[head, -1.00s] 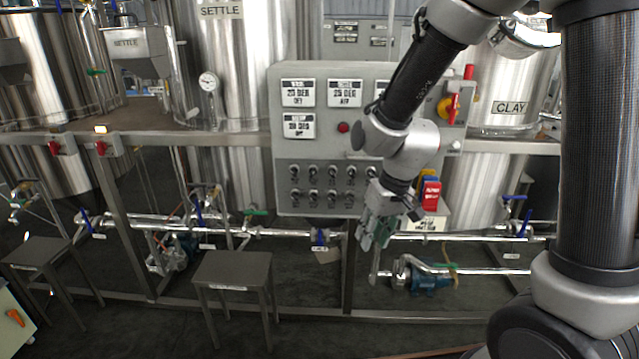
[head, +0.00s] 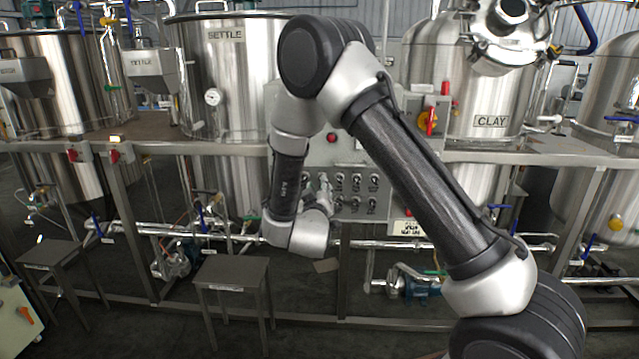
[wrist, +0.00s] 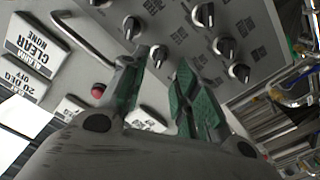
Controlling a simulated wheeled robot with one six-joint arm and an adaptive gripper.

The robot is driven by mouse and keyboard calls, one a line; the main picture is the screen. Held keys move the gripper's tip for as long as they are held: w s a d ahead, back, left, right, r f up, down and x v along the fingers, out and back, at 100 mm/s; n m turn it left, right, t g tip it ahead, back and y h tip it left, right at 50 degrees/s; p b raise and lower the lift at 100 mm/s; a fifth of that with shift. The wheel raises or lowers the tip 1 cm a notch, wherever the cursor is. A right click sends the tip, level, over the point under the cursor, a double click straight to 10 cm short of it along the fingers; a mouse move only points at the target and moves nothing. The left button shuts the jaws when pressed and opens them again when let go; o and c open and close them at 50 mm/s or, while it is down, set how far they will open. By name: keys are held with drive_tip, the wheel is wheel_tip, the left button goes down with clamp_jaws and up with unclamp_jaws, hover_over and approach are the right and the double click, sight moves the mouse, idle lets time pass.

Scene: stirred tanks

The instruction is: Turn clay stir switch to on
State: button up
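The grey control panel (head: 318,152) carries two rows of black rotary switches (head: 357,190), partly hidden behind my arm in the head view. Their labels are too small or blurred to read, so I cannot tell which one is the clay stir switch. In the wrist view several black knobs with pale pointers show, one (wrist: 157,54) close to my fingertips and seen between them. My gripper (wrist: 161,62) is open, with green-padded fingers apart and nothing held. In the head view my gripper (head: 321,188) is at the left part of the switch rows.
A metal bar handle (wrist: 83,38), a red button (wrist: 98,90) and white label plates (wrist: 35,42) are on the panel. The tank labelled CLAY (head: 490,122) stands right of the panel. A horizontal rail (head: 225,150) and a stool (head: 232,272) are nearby.

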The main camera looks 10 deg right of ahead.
drive_tip(key=x, duration=0.5)
drive_tip(key=shift+w+d, duration=0.15)
drive_tip(key=shift+w, duration=0.15)
clamp_jaws()
